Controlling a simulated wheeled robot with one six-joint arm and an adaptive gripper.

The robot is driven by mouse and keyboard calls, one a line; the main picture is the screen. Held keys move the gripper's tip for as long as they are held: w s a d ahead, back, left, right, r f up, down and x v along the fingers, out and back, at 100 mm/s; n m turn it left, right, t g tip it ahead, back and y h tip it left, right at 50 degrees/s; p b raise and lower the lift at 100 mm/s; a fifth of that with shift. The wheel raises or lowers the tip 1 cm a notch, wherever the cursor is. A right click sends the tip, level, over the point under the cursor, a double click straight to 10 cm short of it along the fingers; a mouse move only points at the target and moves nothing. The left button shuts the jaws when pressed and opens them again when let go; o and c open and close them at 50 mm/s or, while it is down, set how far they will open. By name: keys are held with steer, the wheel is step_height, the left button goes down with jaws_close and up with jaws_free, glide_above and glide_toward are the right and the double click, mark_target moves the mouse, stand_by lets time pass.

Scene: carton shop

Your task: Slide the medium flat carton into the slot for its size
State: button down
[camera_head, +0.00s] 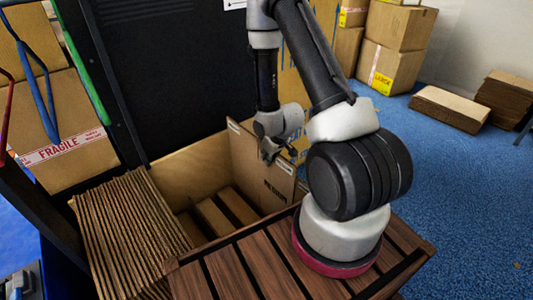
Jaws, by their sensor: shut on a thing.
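A flat brown carton (247,158) stands upright over the wooden slotted bin (183,163). Dividers with dark gaps show on the bin floor left of the carton. My arm hides part of the area to the right.
A stack of flat cardboard (125,240) stands left of the bin. A slatted dark wood deck (235,272) lies in front, under my arm. A black panel (165,70) rises behind. Boxes (390,67) and flat bundles (450,107) stand on the blue floor, which is open at right.

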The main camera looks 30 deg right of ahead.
mark_target(268, 200)
steer(key=shift+f, duration=13)
steer(key=c, duration=1.5)
jaws_free()
steer(key=shift+r, duration=0.1)
